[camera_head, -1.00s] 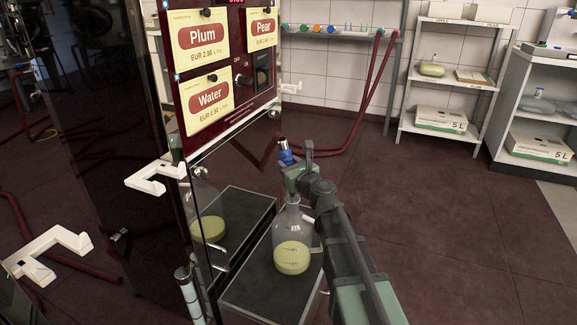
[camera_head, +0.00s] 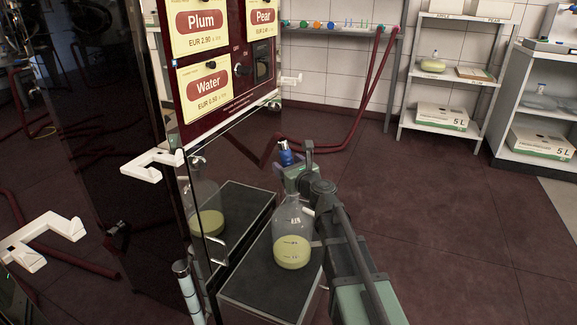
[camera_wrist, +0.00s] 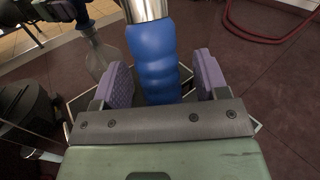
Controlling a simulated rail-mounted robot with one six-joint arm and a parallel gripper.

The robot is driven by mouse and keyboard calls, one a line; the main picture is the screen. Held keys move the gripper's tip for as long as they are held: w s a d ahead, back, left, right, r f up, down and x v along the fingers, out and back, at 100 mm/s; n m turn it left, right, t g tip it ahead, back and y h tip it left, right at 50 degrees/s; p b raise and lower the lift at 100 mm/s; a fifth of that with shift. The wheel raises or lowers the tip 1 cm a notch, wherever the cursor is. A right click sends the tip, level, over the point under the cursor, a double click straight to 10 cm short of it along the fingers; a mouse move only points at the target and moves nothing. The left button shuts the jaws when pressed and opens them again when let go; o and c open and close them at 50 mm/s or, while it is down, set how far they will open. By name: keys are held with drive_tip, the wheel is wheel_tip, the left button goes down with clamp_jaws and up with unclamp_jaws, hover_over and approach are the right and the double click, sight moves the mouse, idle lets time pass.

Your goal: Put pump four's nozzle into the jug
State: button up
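The jug (camera_head: 292,248) is clear, with a narrow neck and pale yellow-green in its lower part. It stands upright on a dark-topped stand (camera_head: 262,298) in front of the pump cabinet. My gripper (camera_head: 296,178) is at the height of the jug's neck and appears just beyond it. It holds a blue nozzle (camera_head: 286,154). In the wrist view, the blue grip of the nozzle (camera_wrist: 153,55), with a metal collar, sits between my gripper's purple fingers (camera_wrist: 160,82). The jug (camera_wrist: 97,55) shows behind, to the left. The nozzle's spout is hidden.
The cabinet carries price signs for Plum, Pear and Water (camera_head: 208,90). White hooks (camera_head: 152,165) stick out at left. A red hose (camera_head: 350,137) hangs from a wall rail (camera_head: 330,30). Shelves (camera_head: 450,85) with boxes stand at right. The floor on the right is clear.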

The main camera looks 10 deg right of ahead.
drive_tip(key=shift+s, duration=0.1)
drive_tip(key=v, duration=1.1)
drive_tip(key=s+a+f+n+g+y+p, duration=0.1)
drive_tip(key=s+a+f+n+g, duration=0.3)
drive_tip(key=n, duration=0.6)
drive_tip(key=s+a+f+n+g+y, duration=0.1)
drive_tip(key=s+a+f+n+g, duration=0.25)
drive_tip(key=n, duration=0.65)
drive_tip(key=s+d+f+n+g+h+p, duration=0.2)
drive_tip(key=s+n+g+h, duration=0.1)
drive_tip(key=s+n+g, duration=0.2)
drive_tip(key=s+d+f+n+g+h+p, duration=0.2)
drive_tip(key=s+d+n+g+h, duration=0.15)
drive_tip(key=s+n+g, duration=0.2)
wheel_tip(320, 180, up, 39)
drive_tip(key=a+h+p, duration=0.1)
drive_tip(key=p, duration=3.8)
drive_tip(key=shift+s+a+f+n+t, duration=0.15)
drive_tip(key=shift+s+a+n+t, duration=0.15)
drive_tip(key=shift+n+t, duration=0.15)
